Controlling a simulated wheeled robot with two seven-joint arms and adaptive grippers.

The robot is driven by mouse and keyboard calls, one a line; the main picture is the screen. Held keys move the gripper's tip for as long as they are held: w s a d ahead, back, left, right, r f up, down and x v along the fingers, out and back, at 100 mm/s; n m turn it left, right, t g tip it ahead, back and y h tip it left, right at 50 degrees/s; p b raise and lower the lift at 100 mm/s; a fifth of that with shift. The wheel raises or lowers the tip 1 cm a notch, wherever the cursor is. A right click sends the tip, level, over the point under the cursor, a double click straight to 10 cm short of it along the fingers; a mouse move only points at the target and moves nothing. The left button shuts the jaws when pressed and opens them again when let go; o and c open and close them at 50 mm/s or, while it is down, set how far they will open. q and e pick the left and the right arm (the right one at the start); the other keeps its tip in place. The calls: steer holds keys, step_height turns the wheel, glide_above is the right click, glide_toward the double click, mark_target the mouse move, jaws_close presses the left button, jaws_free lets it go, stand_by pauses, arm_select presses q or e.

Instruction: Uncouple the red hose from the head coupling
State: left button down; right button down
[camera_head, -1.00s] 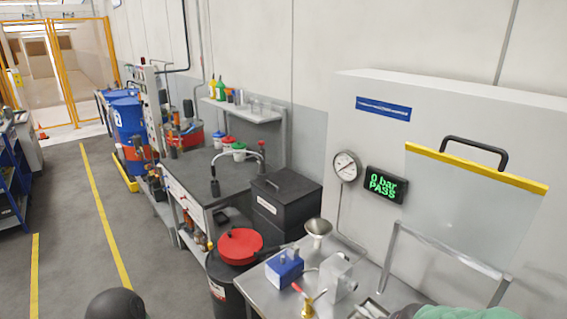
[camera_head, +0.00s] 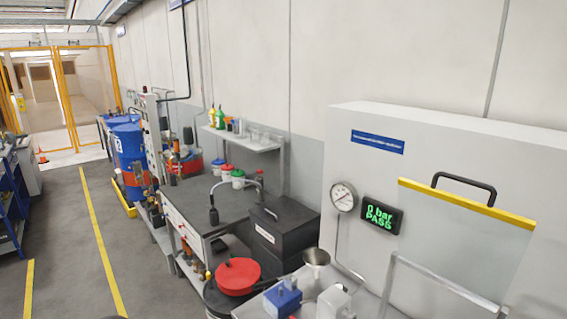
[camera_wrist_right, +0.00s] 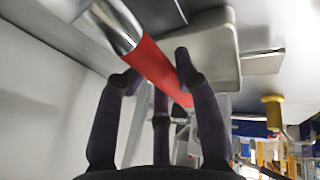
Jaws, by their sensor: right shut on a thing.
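In the right wrist view the red hose (camera_wrist_right: 160,70) runs diagonally, with a shiny metal end fitting (camera_wrist_right: 112,24) at its upper left. My right gripper (camera_wrist_right: 156,76) has its dark fingers closed around the red part, just below the metal fitting. A pale grey block (camera_wrist_right: 212,48) is close behind the hose. I cannot tell which part is the head coupling or whether the fitting is joined to it. In the head view a silver block (camera_head: 334,303) stands on the bench at the bottom edge; no hose shows there. My left gripper is not in view.
A blue block (camera_head: 283,298) and a metal funnel (camera_head: 316,258) stand near the silver block. Behind the bench are a gauge (camera_head: 343,197), a display (camera_head: 382,215) reading "0 bar PASS" and a clear, yellow-edged guard (camera_head: 465,235). A red-lidded drum (camera_head: 238,277) stands left.

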steer(key=shift+w+a+r+p, duration=0.15)
steer(key=shift+r+p, duration=0.5)
steer(key=shift+r, duration=0.4)
steer(key=shift+r+p, duration=1.7)
steer(key=shift+r, duration=0.55)
